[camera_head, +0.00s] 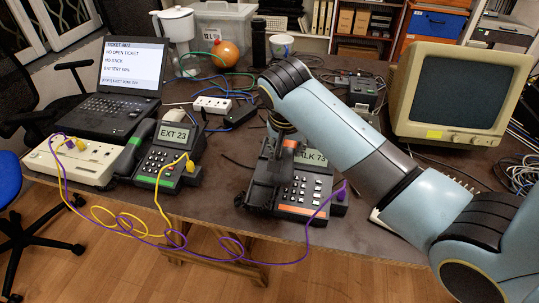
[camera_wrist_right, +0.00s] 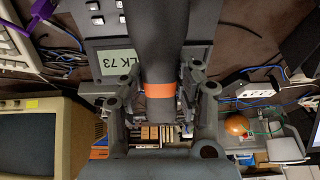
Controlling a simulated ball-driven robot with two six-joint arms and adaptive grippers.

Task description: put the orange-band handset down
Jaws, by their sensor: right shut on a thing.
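The orange-band handset (camera_head: 263,190) is dark, with an orange band near its far end. My right gripper (camera_head: 283,148) is shut on it near that band, reaching in from the right. In the right wrist view the handset (camera_wrist_right: 160,55) runs between the two fingers of the gripper (camera_wrist_right: 160,100), with the orange band between the fingertips. The desk phone labelled "TALK 73" (camera_head: 318,186) lies below the handset, and its keypad shows on the right. The handset covers the phone's left part in the head view. I cannot tell whether they touch. My left gripper is not in view.
A second phone labelled "EXT 23" (camera_head: 168,158), with a green-band handset (camera_head: 137,143), stands left on the desk. A white box (camera_head: 82,160) and purple and yellow cables lie nearby. A laptop (camera_head: 122,83) stands behind, a monitor (camera_head: 453,92) at the right.

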